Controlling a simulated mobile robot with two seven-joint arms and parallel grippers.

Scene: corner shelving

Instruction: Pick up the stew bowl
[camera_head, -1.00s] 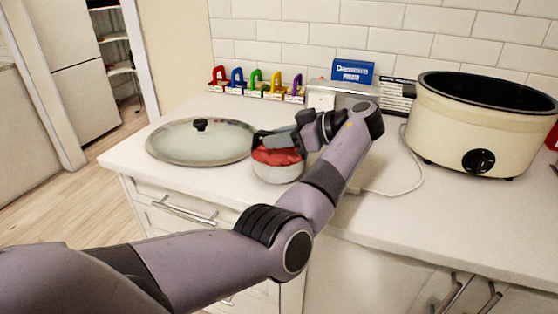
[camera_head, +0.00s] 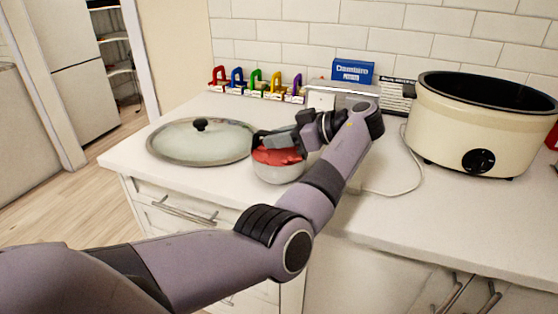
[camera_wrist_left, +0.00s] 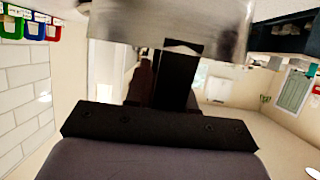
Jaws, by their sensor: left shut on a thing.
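The stew bowl (camera_head: 279,173) is a small pale metal bowl with red contents, on the counter right of the glass lid. My left gripper (camera_head: 262,142) reaches over it from the right and is shut on its wall; the fingers hide part of the rim and contents. In the left wrist view the bowl's shiny metal side (camera_wrist_left: 170,25) fills the top middle, close against the dark gripper (camera_wrist_left: 176,75). I cannot tell whether the bowl's base touches the counter. My right gripper is not in view.
A large glass lid (camera_head: 190,148) with a black knob lies close on the left. A cream slow cooker (camera_head: 450,134) stands at the right, its white cable (camera_head: 408,188) on the counter. Several coloured clips (camera_head: 256,83) and a blue box (camera_head: 353,69) line the back wall.

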